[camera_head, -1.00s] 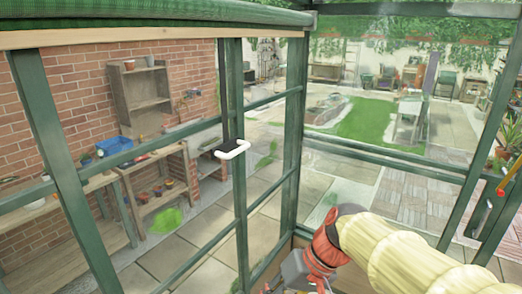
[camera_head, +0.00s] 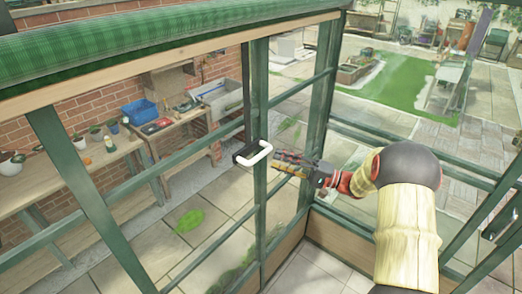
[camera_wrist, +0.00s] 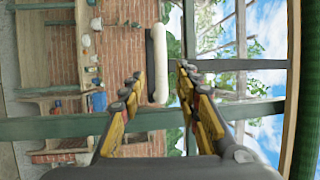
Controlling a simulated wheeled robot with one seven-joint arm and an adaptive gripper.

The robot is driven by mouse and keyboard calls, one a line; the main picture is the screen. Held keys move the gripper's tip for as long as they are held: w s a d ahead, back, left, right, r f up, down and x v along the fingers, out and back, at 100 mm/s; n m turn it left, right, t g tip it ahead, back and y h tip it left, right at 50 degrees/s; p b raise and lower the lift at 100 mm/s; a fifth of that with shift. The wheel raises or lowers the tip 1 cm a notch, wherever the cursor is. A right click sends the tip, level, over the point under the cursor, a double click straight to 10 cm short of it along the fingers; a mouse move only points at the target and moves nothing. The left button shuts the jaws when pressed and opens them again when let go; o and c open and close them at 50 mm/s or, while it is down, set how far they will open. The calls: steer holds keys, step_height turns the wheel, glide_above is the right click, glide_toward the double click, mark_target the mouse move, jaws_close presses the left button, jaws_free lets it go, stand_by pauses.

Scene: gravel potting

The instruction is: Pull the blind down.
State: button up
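The green blind (camera_head: 150,52) is rolled up along the top of the greenhouse frame, with a pale wooden bar (camera_head: 150,73) beneath it. A dark strap (camera_head: 246,95) hangs down and ends in a white loop handle (camera_head: 257,160) with a black block. My gripper (camera_head: 281,164) is just right of the handle, its fingers pointing left towards it. In the wrist view the fingers of my gripper (camera_wrist: 156,77) are open and apart. The white handle (camera_wrist: 158,65) lies ahead in the gap between them, and I see no firm contact.
Green posts and rails of the frame (camera_head: 316,120) stand close around my arm. Beyond them are a workbench (camera_head: 75,175) with pots, a blue tub (camera_head: 139,112) and a brick wall. The paved floor (camera_head: 190,235) past the frame is mostly open.

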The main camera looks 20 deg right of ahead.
mark_target(263, 156)
steer(key=p+x, duration=0.2)
steer(key=x, duration=0.5)
steer(key=shift+a, duration=0.2)
steer(key=shift+c, duration=0.6)
steer(key=c, duration=0.7)
jaws_close()
